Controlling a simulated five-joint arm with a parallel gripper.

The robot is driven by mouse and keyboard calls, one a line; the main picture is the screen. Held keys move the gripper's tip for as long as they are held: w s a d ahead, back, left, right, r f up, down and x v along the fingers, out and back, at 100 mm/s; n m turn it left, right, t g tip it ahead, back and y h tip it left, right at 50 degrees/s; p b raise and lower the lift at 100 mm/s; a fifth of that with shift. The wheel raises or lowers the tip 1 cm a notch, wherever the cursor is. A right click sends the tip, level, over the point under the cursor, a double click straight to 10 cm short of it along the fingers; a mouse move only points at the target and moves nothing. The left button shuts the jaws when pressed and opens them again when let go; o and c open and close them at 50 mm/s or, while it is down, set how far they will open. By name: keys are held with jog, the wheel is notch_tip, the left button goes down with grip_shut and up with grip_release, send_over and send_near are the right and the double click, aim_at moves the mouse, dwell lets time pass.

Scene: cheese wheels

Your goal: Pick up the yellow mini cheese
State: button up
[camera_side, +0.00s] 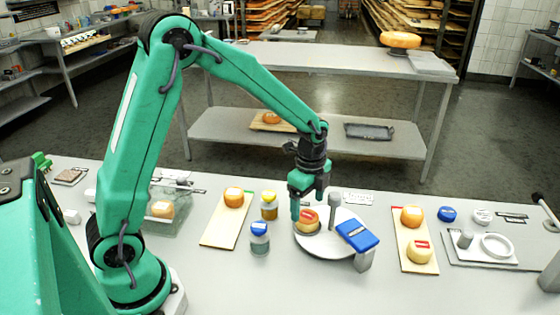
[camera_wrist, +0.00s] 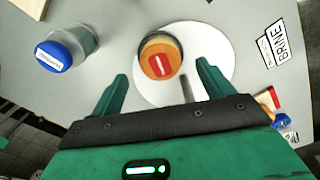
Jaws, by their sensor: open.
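A small orange-yellow cheese with a red label (camera_side: 309,216) sits at the left of a round white plate (camera_side: 321,246); it also shows in the wrist view (camera_wrist: 158,66). A tan rim shows beneath it. My gripper (camera_side: 308,203) is open above this cheese, its fingers on either side; I cannot tell whether they touch it. In the wrist view the cheese lies just beyond and between the fingertips (camera_wrist: 162,70). A paler yellow cheese with a red label (camera_side: 420,253) rests on the right board, in front of an orange cheese (camera_side: 411,217).
A blue-topped item (camera_side: 358,235) and a grey upright post (camera_side: 334,203) stand close to the gripper. Left are a blue-lidded jar (camera_side: 260,240), a yellow-lidded jar (camera_side: 269,207), an orange cheese on a board (camera_side: 234,197) and a clear container holding a cheese (camera_side: 162,209).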

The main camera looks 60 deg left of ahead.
aim_at(308, 215)
jog(key=shift+f, duration=2.25)
jog(key=c, duration=1.2)
jog(key=shift+r, duration=0.15)
jog(key=shift+w+r, duration=0.1)
jog(key=shift+r, duration=0.4)
jog(key=r, duration=0.3)
jog(key=shift+d+r, duration=0.15)
jog(key=shift+d, duration=0.05)
jog(key=s+d+r, duration=0.6)
jog(key=d, duration=0.3)
jog(key=shift+s+d+r, duration=0.2)
jog(key=shift+d+r, duration=0.05)
jog(key=shift+d, duration=0.05)
